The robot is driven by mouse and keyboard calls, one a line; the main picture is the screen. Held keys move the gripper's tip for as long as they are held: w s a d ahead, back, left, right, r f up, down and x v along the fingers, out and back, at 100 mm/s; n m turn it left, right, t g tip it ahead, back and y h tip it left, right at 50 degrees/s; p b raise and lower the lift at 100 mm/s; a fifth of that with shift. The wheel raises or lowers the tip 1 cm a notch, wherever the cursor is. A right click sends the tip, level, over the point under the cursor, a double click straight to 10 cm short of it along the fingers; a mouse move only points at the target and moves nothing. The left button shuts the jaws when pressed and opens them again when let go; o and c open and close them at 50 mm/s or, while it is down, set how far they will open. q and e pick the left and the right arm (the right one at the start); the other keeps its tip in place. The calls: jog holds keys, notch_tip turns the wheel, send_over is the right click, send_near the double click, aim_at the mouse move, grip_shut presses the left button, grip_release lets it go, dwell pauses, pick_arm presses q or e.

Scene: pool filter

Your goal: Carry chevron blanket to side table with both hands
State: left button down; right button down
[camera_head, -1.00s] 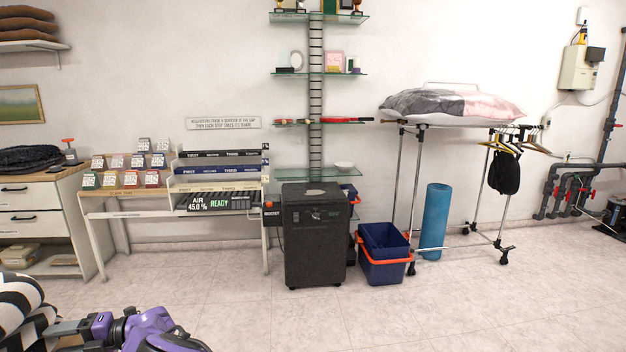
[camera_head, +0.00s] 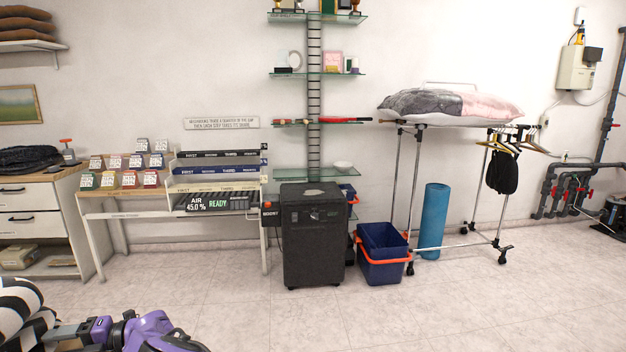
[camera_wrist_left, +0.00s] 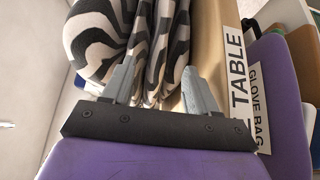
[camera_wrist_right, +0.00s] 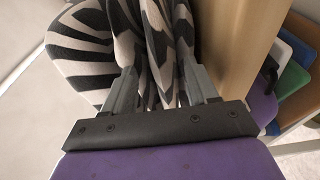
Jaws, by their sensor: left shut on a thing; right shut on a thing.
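The chevron blanket (camera_head: 18,310), black and white and bunched in folds, shows at the lower left edge of the head view, partly cut off. A purple-armed gripper (camera_head: 62,331), seemingly my right, meets its right side there. In the left wrist view, my left gripper (camera_wrist_left: 155,85) is shut on folds of the blanket (camera_wrist_left: 100,40). In the right wrist view, my right gripper (camera_wrist_right: 163,88) is shut on folds of the blanket (camera_wrist_right: 85,42). A tan board (camera_wrist_left: 215,75) beside the blanket carries a sign (camera_wrist_left: 238,70) reading "TABLE", its start cut off. I cannot tell whether blanket and board touch.
A desk with cards (camera_head: 125,205), a dark cabinet (camera_head: 312,245), blue bins (camera_head: 383,265) and a wheeled rack (camera_head: 415,175) stand along the wall. The floor (camera_head: 400,320) in front is clear. Coloured upright items (camera_wrist_right: 292,75) stand beside the board.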

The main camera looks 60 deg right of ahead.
dwell(0.9)
pick_arm(q)
jog(key=shift+c, duration=1.5)
grip_release()
pick_arm(e)
jog(key=shift+c, duration=1.5)
grip_release()
pick_arm(q)
jog(key=o, duration=0.3)
jog(key=shift+s, duration=0.1)
jog(key=shift+f, duration=0.1)
jog(key=shift+c, duration=0.8)
pick_arm(e)
jog(key=shift+f, duration=0.1)
jog(key=o, duration=0.3)
jog(key=shift+s, duration=0.1)
jog(key=shift+c, duration=0.8)
